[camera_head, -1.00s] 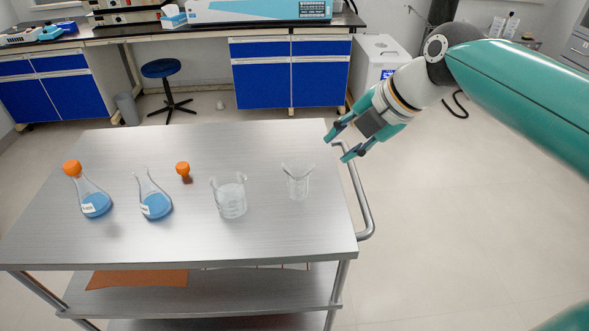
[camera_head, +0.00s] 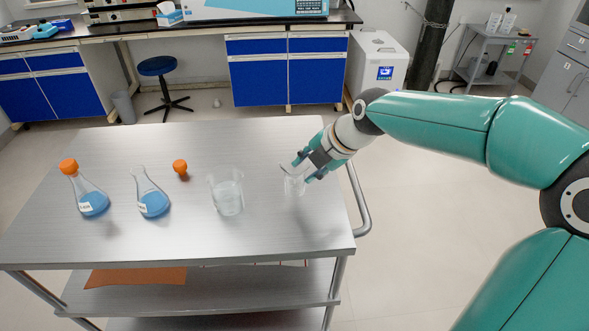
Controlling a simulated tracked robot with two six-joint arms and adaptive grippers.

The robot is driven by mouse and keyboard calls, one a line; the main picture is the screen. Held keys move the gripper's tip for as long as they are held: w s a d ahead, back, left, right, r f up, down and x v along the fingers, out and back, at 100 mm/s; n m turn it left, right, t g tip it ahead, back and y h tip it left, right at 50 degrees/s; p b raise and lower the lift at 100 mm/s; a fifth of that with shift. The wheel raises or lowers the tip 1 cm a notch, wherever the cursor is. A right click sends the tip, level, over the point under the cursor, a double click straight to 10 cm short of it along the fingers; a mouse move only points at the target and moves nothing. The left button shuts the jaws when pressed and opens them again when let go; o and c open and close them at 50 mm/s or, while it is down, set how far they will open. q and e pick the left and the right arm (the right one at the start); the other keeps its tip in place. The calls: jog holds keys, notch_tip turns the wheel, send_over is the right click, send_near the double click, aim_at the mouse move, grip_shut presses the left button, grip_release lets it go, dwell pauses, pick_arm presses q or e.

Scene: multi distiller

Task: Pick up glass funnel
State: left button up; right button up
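The clear glass funnel (camera_head: 294,186) stands upright near the right side of the metal cart top. My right gripper (camera_head: 300,172) reaches in from the right, with its teal fingertips apart at the funnel's upper part. The fingers partly hide the funnel's rim, and I cannot tell whether they touch the glass. My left gripper is not in view.
A clear glass beaker (camera_head: 228,196) stands left of the funnel. Two flasks with blue liquid, one capped in orange (camera_head: 92,202) and one open (camera_head: 153,203), stand farther left, with a loose orange stopper (camera_head: 180,168) behind. The cart's handle (camera_head: 360,205) runs along its right edge.

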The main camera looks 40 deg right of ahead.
jog(key=shift+w+a+f, duration=0.1)
jog(key=shift+w+f, duration=0.1)
jog(key=shift+f, duration=0.2)
grip_shut()
jog(key=shift+r, duration=0.15)
